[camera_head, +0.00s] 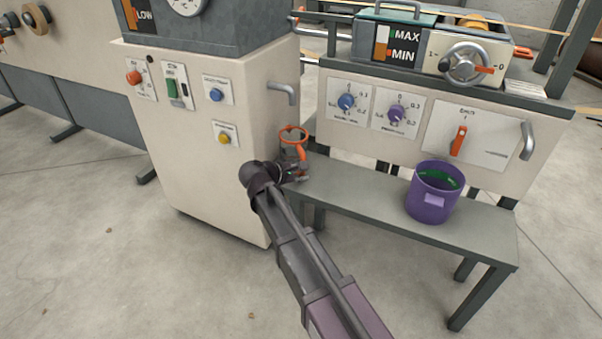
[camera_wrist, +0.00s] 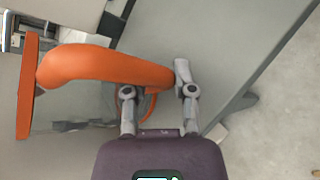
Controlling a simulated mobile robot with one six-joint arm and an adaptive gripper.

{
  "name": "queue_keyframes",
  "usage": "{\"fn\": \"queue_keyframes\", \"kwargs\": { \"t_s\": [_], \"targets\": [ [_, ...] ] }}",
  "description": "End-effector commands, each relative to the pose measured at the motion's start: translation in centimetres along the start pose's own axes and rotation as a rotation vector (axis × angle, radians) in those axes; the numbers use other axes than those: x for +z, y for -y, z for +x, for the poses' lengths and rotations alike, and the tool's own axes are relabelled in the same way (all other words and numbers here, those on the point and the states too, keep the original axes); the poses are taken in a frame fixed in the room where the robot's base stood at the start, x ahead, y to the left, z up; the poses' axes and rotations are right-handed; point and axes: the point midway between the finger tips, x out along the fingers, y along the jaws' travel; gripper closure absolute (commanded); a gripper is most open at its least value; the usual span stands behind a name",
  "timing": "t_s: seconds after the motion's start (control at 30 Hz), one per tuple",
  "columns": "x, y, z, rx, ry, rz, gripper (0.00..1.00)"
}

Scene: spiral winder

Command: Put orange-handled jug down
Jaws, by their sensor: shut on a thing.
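The orange-handled jug shows in the head view as an orange rim and handle (camera_head: 293,138) at the left end of the grey bench (camera_head: 365,190), beside the cream cabinet. In the wrist view its thick orange handle (camera_wrist: 100,66) crosses the upper left, with a see-through body below and left of it. My gripper (camera_head: 297,172) is shut on the handle; in the wrist view its fingers (camera_wrist: 155,86) are at the handle's right end. My wrist hides the jug's lower part in the head view, so I cannot tell whether it touches the bench.
A purple bucket (camera_head: 434,200) with green contents stands on the bench's right part. The bench top between it and my gripper is clear. The cream cabinet (camera_head: 200,150) stands close on the left. A panel with knobs (camera_head: 370,105) rises behind the bench, with a grey handle (camera_head: 527,140).

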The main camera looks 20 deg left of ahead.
Motion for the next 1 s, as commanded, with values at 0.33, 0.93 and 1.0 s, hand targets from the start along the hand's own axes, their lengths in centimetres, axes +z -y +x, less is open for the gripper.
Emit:
{"fn": "queue_keyframes", "kwargs": {
  "t_s": [0.33, 0.93, 1.0],
  "targets": [
    [0.0, 0.0, 0.0, 0.000, 0.000, 0.000, 0.31],
    [0.4, -0.3, -2.8, 0.001, -0.001, -0.002, 0.31],
    [0.4, -0.4, -3.9, 0.002, -0.002, -0.002, 0.31]
  ]
}}
